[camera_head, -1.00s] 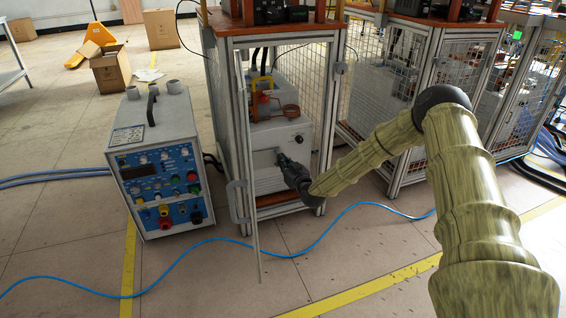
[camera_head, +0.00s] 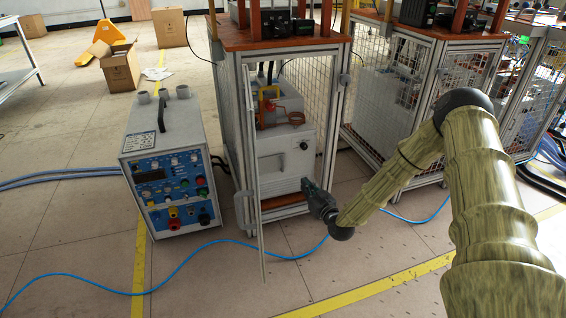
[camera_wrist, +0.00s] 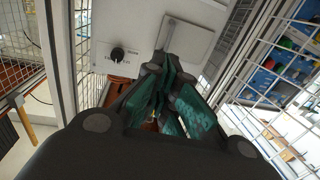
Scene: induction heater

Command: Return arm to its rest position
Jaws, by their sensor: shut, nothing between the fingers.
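My gripper (camera_head: 307,184) is shut and empty. In the head view it is at the front opening of the cage (camera_head: 330,120), low and in front of the white induction heater box (camera_head: 285,160). My arm reaches in from the right. In the wrist view, the gripper's greenish fingers (camera_wrist: 165,105) meet in the middle, with the white box front (camera_wrist: 125,35), its black knob (camera_wrist: 118,54) and a square panel (camera_wrist: 188,47) beyond them. I cannot tell whether the fingertips touch anything.
The cage door (camera_head: 256,190) stands open, edge-on, left of my gripper. A control unit (camera_head: 170,175) stands left of the cage. More mesh cages (camera_head: 385,105) stand to the right. A blue cable (camera_head: 190,254) crosses the floor. Open floor (camera_head: 370,260) lies in front.

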